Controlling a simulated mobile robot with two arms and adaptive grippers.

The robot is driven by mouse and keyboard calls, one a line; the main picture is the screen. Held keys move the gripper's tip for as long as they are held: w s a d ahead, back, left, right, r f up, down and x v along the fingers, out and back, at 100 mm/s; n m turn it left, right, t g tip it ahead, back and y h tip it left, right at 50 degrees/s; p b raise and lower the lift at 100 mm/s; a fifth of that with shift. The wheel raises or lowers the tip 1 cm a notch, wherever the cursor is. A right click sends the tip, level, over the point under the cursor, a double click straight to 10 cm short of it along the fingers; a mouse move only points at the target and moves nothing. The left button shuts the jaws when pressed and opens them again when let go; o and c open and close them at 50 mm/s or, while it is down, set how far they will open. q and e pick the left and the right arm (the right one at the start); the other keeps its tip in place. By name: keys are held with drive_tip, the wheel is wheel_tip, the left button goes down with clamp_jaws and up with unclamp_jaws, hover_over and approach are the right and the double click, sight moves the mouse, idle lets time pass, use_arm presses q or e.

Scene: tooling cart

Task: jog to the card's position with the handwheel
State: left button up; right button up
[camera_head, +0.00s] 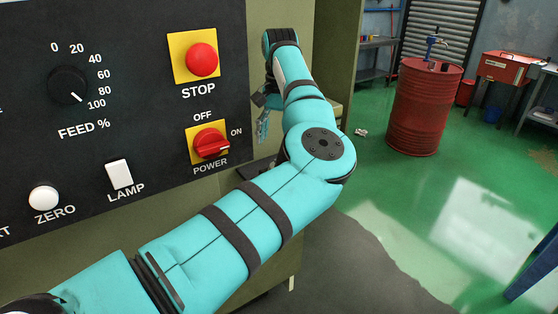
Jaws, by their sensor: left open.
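No handwheel and no card show in this view. The black control panel (130,60) fills the left side. It carries a feed knob (68,85) with its white mark toward 100, a red STOP button (202,59) on a yellow plate, and a red POWER knob (211,144) with its mark to the right. A white LAMP switch (119,174) and a round white ZERO button (44,199) sit lower. My left gripper (262,122) is small and partly hidden, beyond the panel's right edge; it is open and I see nothing in it. My right gripper is out of view.
My left arm crosses the lower middle and hides part of the panel's lower right. A red drum (424,108) stands on the green floor (460,190), with a red toolbox (510,67) farther right. Open floor lies to the right.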

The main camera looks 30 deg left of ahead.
use_arm(q)
wheel_tip(320, 180, down, 7)
drive_tip(key=shift+r+p, duration=0.1)
drive_tip(key=shift+p, duration=0.65)
drive_tip(key=shift+f, duration=0.45)
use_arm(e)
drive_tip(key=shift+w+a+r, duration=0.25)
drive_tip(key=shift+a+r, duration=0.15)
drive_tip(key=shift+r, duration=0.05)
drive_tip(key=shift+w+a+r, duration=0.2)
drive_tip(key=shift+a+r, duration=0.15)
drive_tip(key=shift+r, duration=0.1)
use_arm(q)
drive_tip(key=shift+c, duration=0.4)
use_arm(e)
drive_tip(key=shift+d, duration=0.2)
use_arm(q)
drive_tip(key=c, duration=1.1)
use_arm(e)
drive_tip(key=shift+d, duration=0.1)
use_arm(q)
drive_tip(key=shift+m, duration=0.4)
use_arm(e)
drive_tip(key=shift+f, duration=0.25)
